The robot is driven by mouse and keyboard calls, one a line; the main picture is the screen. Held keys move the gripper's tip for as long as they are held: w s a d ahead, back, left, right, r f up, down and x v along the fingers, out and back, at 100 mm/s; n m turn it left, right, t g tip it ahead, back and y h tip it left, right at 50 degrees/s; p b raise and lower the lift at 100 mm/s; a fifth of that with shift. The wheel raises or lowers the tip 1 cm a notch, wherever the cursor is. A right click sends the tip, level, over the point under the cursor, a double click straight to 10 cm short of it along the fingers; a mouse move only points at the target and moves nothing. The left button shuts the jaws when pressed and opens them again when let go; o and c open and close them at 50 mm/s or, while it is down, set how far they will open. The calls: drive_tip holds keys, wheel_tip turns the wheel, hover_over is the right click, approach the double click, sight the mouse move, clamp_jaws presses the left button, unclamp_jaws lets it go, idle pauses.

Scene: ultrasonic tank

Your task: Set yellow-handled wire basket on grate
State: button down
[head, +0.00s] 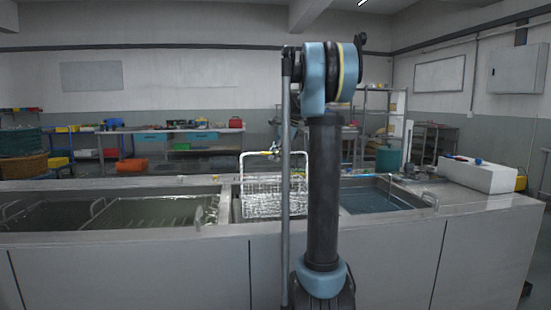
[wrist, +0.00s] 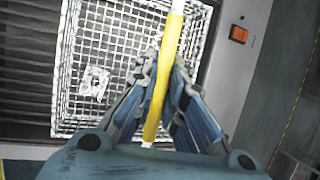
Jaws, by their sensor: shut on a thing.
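The wire basket (head: 265,205) is a pale mesh box with a tall handle frame, seen in the head view at the middle of the long counter, partly behind my arm. In the wrist view the basket (wrist: 105,50) lies below my gripper, with a small pale part (wrist: 94,82) inside. Its yellow handle (wrist: 175,25) runs between my fingers. My gripper (wrist: 165,75) is shut on this handle. A dark slatted surface (wrist: 25,75), perhaps the grate, shows left of the basket in the wrist view. I cannot tell whether the basket rests on anything.
A tank with bars or a rack in it (head: 145,212) is left of the basket. A tank of bluish liquid (head: 375,198) is to the right. A white box (head: 480,174) stands on the counter's right end. An orange switch (wrist: 238,34) is on a grey panel.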

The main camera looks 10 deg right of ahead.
drive_tip(key=shift+f, duration=0.15)
drive_tip(key=c, duration=1.7)
unclamp_jaws()
drive_tip(key=v, duration=1.2)
